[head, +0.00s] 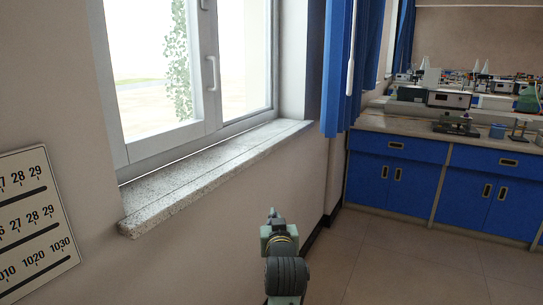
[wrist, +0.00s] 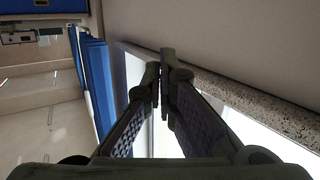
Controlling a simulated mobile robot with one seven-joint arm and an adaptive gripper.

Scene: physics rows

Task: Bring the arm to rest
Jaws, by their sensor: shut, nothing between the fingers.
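In the wrist view my gripper (wrist: 161,75) is shut, its two dark fingers meeting at the tips with nothing between them. Past the fingers are the stone window sill and the bright window, seen turned on their side. In the head view part of my arm stands at the bottom centre, below the sill and over the floor.
The stone window sill (head: 205,175) juts from the wall under the window (head: 165,65). A blue curtain (head: 342,75) hangs right of it. Blue cabinets (head: 395,180) with equipment on top stand at the right. The floor (head: 410,265) before them is clear.

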